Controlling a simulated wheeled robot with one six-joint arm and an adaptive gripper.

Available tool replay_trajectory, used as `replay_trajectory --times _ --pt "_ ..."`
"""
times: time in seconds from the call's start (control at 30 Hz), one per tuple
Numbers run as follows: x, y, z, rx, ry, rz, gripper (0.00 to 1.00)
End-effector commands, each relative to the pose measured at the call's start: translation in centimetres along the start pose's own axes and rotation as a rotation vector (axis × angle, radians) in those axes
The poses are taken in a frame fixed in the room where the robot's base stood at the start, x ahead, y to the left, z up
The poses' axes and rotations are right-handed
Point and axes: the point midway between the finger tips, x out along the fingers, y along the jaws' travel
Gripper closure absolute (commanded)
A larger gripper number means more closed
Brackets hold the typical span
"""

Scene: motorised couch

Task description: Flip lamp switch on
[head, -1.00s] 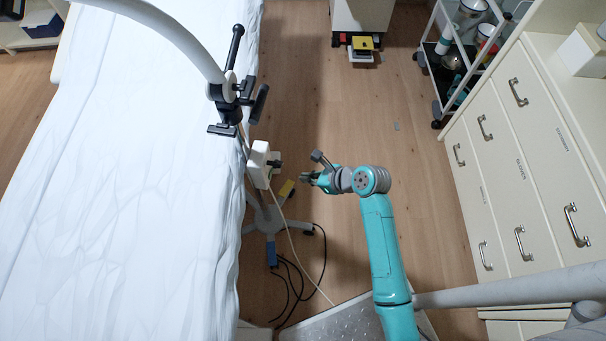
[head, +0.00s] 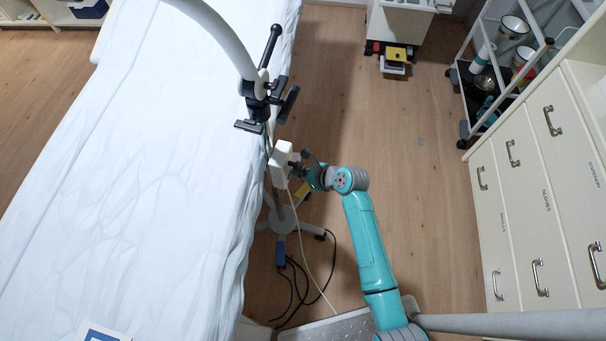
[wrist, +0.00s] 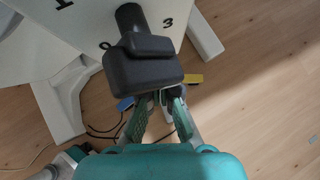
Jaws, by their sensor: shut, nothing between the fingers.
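The lamp's white switch box (head: 280,165) is on the lamp stand beside the couch in the head view. In the wrist view its white face (wrist: 100,30) carries printed marks, with a "3" to the right. A dark switch knob (wrist: 143,66) sticks out from that face towards my camera. My gripper (head: 300,172) is at the box's right side in the head view. In the wrist view my gripper (wrist: 158,100) is shut and empty, its fingertips just below the knob and partly hidden by it. I cannot tell whether they touch.
The sheeted couch (head: 160,180) is to the left. The lamp stand's wheeled base (head: 282,220) and black cables (head: 300,285) are on the floor below. A drawer cabinet (head: 535,200) and a trolley (head: 490,75) stand at the right.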

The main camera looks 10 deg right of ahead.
Motion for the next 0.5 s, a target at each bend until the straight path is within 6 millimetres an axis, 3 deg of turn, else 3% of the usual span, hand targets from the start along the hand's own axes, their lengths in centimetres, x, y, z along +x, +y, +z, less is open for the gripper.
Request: replay_trajectory --times 0.5 --pt "0.28 -0.07 0.17 -0.027 0.002 0.032 1.00"
